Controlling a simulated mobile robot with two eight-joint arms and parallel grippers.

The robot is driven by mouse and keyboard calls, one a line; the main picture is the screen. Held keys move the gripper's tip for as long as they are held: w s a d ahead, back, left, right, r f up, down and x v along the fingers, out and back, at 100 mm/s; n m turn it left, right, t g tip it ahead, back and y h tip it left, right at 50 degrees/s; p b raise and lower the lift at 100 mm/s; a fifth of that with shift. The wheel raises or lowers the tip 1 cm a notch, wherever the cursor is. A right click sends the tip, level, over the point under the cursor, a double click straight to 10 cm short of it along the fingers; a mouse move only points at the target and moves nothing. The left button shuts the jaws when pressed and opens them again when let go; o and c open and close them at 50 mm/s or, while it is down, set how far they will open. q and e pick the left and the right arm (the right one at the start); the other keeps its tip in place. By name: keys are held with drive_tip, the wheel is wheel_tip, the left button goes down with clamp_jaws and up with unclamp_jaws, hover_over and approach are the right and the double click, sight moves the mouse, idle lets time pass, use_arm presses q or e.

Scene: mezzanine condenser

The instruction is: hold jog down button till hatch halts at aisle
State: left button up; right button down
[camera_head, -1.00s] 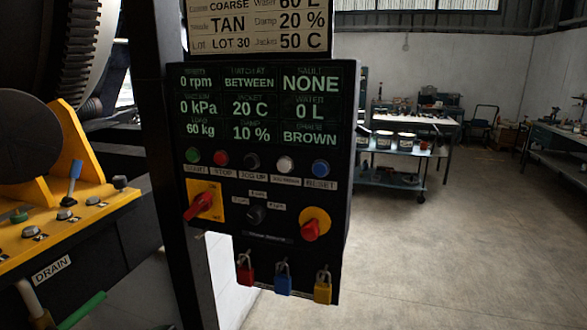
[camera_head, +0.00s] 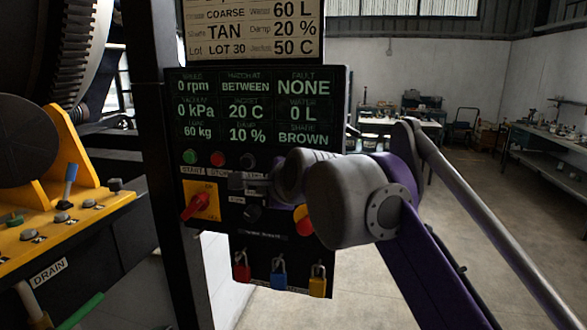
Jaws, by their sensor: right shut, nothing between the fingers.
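The control panel (camera_head: 178,115) faces me on a dark post. Its row shows a green start button (camera_head: 190,156), a red stop button (camera_head: 217,158) and a black jog-up button (camera_head: 248,161). The white button right of jog-up, seen earlier, is hidden behind my right arm, as is the blue reset button. The hatch readout (camera_head: 245,87) says BETWEEN. My right gripper (camera_head: 237,181) is shut and empty, in front of the panel just below the button row. I cannot tell whether it touches the panel. My left gripper is out of view.
A red switch on a yellow plate (camera_head: 201,200) and a black selector knob (camera_head: 253,213) sit close to the gripper. Red, blue and yellow padlocks (camera_head: 278,276) hang below. A yellow console (camera_head: 60,235) with levers stands left.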

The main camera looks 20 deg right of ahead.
drive_tip(key=shift+w+d+r, duration=0.1)
drive_tip(key=shift+d+r, duration=0.05)
drive_tip(key=shift+r, duration=0.1)
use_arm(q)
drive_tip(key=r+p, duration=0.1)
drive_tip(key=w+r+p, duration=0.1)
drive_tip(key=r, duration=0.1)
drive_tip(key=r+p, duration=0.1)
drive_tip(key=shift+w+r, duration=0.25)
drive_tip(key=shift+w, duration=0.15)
use_arm(e)
drive_tip(key=w+d, duration=0.5)
drive_tip(key=w, duration=0.2)
drive_tip(key=shift+w, duration=0.15)
use_arm(q)
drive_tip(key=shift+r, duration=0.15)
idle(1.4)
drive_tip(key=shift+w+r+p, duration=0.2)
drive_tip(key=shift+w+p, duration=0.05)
drive_tip(key=shift+p, duration=0.15)
use_arm(e)
drive_tip(key=shift+w+d, duration=0.2)
drive_tip(key=shift+w, duration=0.2)
